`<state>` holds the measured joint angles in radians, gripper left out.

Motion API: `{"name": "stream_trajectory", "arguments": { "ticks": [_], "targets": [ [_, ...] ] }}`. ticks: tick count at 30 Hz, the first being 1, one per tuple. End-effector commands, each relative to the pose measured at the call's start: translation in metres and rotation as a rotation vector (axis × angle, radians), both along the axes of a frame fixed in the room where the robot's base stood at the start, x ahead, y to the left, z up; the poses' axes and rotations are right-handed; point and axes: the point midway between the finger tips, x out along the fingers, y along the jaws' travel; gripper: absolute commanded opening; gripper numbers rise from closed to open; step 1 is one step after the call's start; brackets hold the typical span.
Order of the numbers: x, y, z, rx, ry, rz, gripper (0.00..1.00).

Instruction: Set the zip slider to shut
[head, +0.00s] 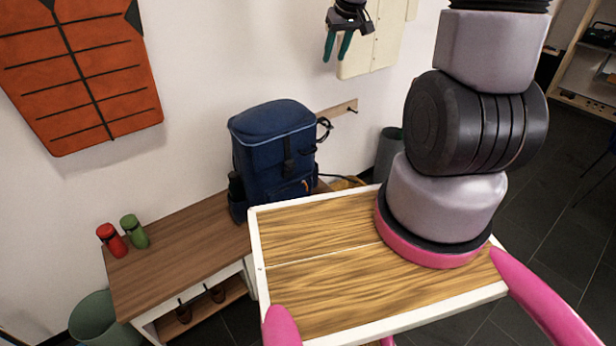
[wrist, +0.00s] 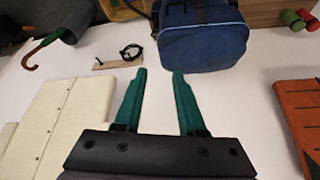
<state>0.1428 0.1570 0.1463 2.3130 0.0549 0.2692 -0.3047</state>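A blue backpack (head: 275,150) stands upright on a wooden bench against the wall. A pale line runs around its lid, and dark straps and a front pocket show below. The backpack also shows at the top of the wrist view (wrist: 203,38). I cannot make out a zip slider in either view. My gripper (head: 336,58) has green fingers and is high up, right of the backpack in the head view and apart from it. In the wrist view its fingertips (wrist: 159,72) are spread with nothing between them.
The bench (head: 185,245) has a red bottle (head: 112,240) and a green bottle (head: 134,231) at its left. An orange panel (head: 80,75) and a cream panel (head: 372,50) hang on the wall. A hook board (wrist: 118,62) carries a black loop. A bin (head: 390,150) stands right.

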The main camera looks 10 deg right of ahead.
Motion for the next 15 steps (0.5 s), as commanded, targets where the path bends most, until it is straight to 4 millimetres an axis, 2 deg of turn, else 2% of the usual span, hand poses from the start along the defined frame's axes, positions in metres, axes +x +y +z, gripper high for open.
{"name": "stream_trajectory", "arguments": {
  "ticks": [1, 6, 10, 15],
  "targets": [
    [0.009, -0.001, -0.027, -0.007, 0.02, 0.029, 0.4],
    [0.034, -0.001, -0.106, -0.028, 0.046, 0.133, 0.4],
    [0.043, 0.002, -0.17, -0.032, 0.061, 0.209, 0.4],
    [0.041, 0.011, -0.256, -0.022, 0.073, 0.3, 0.4]
  ]
}}
